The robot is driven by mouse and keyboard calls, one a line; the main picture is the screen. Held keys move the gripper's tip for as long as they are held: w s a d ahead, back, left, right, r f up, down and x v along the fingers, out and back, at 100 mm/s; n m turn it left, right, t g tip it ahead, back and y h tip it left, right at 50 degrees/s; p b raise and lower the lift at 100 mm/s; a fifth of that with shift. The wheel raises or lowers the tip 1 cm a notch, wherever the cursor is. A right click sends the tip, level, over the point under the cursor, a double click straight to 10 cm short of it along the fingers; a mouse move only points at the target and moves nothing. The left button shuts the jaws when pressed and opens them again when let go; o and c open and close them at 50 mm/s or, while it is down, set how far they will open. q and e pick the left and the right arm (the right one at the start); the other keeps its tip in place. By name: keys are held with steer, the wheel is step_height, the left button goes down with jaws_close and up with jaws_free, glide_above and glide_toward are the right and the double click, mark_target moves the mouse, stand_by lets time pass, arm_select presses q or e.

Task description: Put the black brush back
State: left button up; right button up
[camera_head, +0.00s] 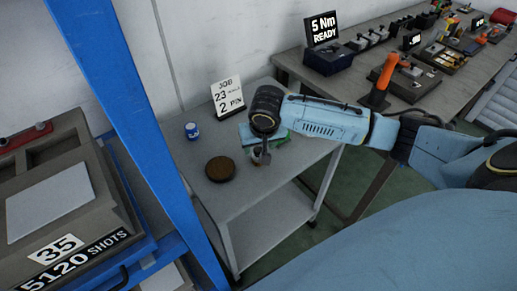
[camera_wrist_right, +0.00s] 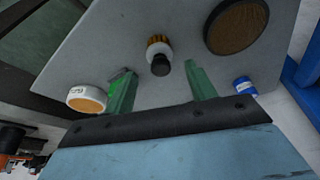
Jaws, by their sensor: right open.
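My right gripper (camera_head: 262,153) hangs over the top of the grey cart in the head view. Its two green fingers stand open in the right wrist view (camera_wrist_right: 160,70). A small upright piece with a black end and an orange-brown ribbed collar (camera_wrist_right: 158,47), which may be the black brush, shows between and beyond the fingertips. It appears apart from both fingers. In the head view my gripper mostly hides that spot. My left gripper is not in view.
The cart top (camera_head: 247,193) also bears a round brown dark-rimmed disc (camera_head: 220,169), a blue can (camera_head: 192,131) and a job sign (camera_head: 227,97). A white tub with an orange top (camera_wrist_right: 87,99) is beside one finger. A blue post (camera_head: 140,100) rises left; a workbench (camera_head: 297,68) stands behind right.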

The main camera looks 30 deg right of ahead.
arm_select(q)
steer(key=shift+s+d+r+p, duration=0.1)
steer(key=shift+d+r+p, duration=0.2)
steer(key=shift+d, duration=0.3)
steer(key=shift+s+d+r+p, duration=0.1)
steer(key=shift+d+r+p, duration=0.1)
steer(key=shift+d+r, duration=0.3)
arm_select(e)
steer(key=v, duration=0.6)
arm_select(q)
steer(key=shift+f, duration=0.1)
arm_select(e)
steer(key=shift+a+f, duration=0.1)
